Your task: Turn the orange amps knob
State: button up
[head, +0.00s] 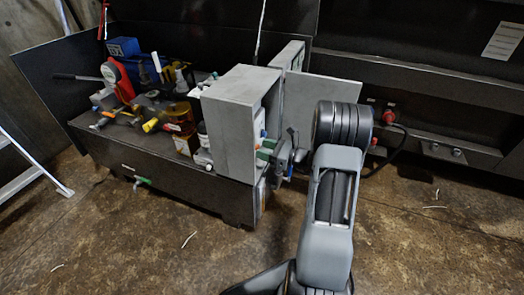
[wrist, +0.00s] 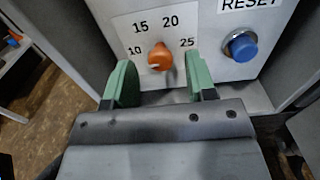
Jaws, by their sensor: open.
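The orange amps knob (wrist: 160,57) sits on a white dial plate (wrist: 178,22) marked 10, 15, 20 and 25 in the wrist view. My gripper (wrist: 162,80) has two green fingers, one to the left and one to the right of the knob, apart from each other with the knob between them in the picture. I cannot tell whether either finger touches the knob. In the head view my gripper (head: 272,158) is at the open grey control box (head: 232,120), partly hidden by my arm. The knob is hidden in the head view.
A blue button (wrist: 242,47) under a RESET label is right of the knob. The box's open door (head: 322,97) stands near my arm. Tools and bottles crowd the dark bench (head: 150,180) on the left. A white ladder (head: 35,170) stands at far left. The floor in front is mostly clear.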

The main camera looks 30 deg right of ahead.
jog(key=shift+w+a, duration=0.45)
jog(key=shift+w, duration=0.05)
jog(key=c, duration=0.9)
